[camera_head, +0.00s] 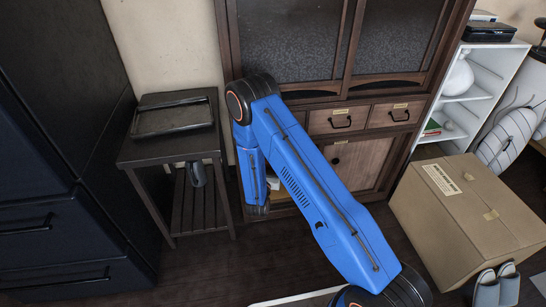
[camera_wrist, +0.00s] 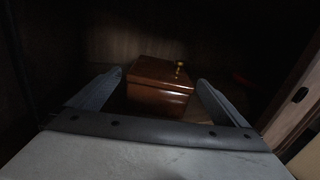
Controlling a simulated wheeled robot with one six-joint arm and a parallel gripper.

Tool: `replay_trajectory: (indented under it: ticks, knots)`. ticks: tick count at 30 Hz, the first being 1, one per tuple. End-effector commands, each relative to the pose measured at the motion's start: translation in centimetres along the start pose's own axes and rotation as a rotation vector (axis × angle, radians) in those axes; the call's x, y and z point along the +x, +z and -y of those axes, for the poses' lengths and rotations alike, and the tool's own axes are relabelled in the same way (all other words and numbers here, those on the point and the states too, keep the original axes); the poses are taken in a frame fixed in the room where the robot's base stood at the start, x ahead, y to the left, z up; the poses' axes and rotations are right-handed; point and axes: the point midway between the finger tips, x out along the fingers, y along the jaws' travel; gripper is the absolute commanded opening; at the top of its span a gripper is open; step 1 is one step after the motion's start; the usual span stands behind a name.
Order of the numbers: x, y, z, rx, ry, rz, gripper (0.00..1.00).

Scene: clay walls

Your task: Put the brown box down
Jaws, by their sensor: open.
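The brown box (camera_wrist: 161,80) shows in the wrist view, a small glossy wooden box with a lid and a round brass-coloured knob. It sits upright on a surface inside a dark space. My gripper (camera_wrist: 160,84) is open, with one finger to the left of the box and one to its right. Gaps seem to show between the fingers and the box, though the light is dim. In the head view my blue arm reaches down at the cabinet (camera_head: 355,160); the gripper and the box are hidden there.
A wooden edge (camera_wrist: 295,105) stands close on the right in the wrist view. In the head view, a dark side table (camera_head: 175,150) with a tray stands left of the arm. A large cardboard box (camera_head: 465,220) and slippers (camera_head: 497,285) are on the floor at right.

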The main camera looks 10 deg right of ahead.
Motion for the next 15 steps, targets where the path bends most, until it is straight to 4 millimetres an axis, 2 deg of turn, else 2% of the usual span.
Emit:
replay_trajectory:
  ticks: [1, 6, 15]
  knots:
    - [-1.0, 0.0, -0.1, -0.002, 0.002, -0.002, 0.98]
    - [-3.5, 0.0, -0.1, -0.001, 0.002, -0.001, 0.98]
    - [-5.0, 0.0, 0.1, 0.0, -0.001, -0.001, 0.98]
